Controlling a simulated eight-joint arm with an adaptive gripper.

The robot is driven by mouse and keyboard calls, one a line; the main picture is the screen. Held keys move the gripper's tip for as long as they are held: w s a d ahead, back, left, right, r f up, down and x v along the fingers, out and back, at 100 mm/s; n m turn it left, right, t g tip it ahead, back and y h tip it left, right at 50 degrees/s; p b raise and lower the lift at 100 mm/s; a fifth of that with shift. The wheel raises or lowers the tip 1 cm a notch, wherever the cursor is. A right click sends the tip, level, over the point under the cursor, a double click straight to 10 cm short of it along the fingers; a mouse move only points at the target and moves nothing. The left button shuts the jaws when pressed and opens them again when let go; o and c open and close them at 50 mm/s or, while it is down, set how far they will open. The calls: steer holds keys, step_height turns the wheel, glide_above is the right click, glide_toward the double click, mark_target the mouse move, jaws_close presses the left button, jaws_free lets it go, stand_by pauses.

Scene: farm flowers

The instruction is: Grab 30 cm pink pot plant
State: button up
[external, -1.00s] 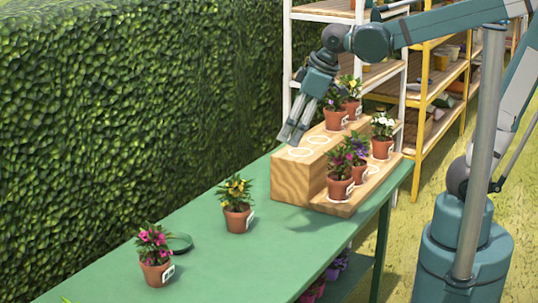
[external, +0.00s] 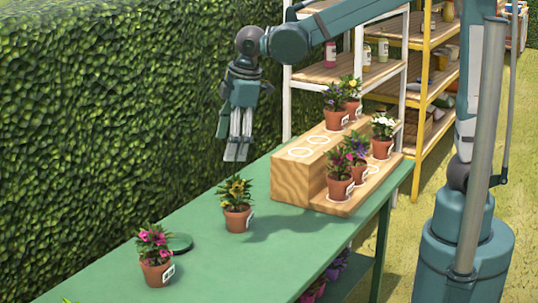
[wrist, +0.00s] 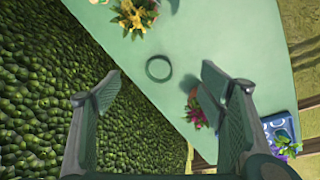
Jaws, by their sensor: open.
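A pink-flowered plant in a terracotta pot (external: 155,258) stands upright at the near left of the green table in the external view; its label is too small to read. In the wrist view, pink flowers (wrist: 193,108) show beside the right finger, partly hidden by it. Another pink-flowered pot (external: 340,182) stands on the lower step of the wooden stand. My gripper (external: 236,152) hangs fingers down in the air above a yellow-flowered pot (external: 237,214). It also shows in the wrist view (wrist: 160,82), open, with nothing between its fingers.
A dark green ring (external: 178,243) lies on the table beside the pink plant. The wooden stand (external: 297,182) holds several pots, with empty white circles on its upper step. A hedge (external: 100,110) borders the table on the left. The table centre is mostly clear.

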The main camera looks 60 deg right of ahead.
steer(key=w+a+f+n+g+p, duration=0.1)
steer(key=w+a+f+n, duration=0.2)
steer(key=a, duration=0.5)
steer(key=w+a+f+n+g+p, duration=0.1)
steer(key=w+a+f+n, duration=0.15)
steer(key=a+f, duration=0.4)
steer(key=n+h, duration=0.2)
steer(key=n, duration=0.1)
glide_above(155, 261)
steer(key=shift+g, duration=0.3)
steer(key=f, duration=0.9)
steer(key=shift+w+a+f+p, duration=0.15)
steer(key=shift+a+p, duration=0.15)
steer(key=shift+a+f, duration=0.4)
steer(key=shift+f, duration=0.1)
steer(key=shift+d+f, duration=0.2)
steer(key=shift+f, duration=1)
steer(key=shift+f, duration=0.1)
steer(key=shift+d+f+b, duration=0.2)
steer(key=shift+f+b, duration=0.05)
steer(key=shift+f, duration=0.55)
steer(key=shift+d+f+b, duration=0.2)
steer(key=shift+f, duration=0.65)
steer(key=shift+d+f+b, duration=0.2)
steer(key=shift+f+b, duration=0.05)
steer(key=shift+f, duration=0.55)
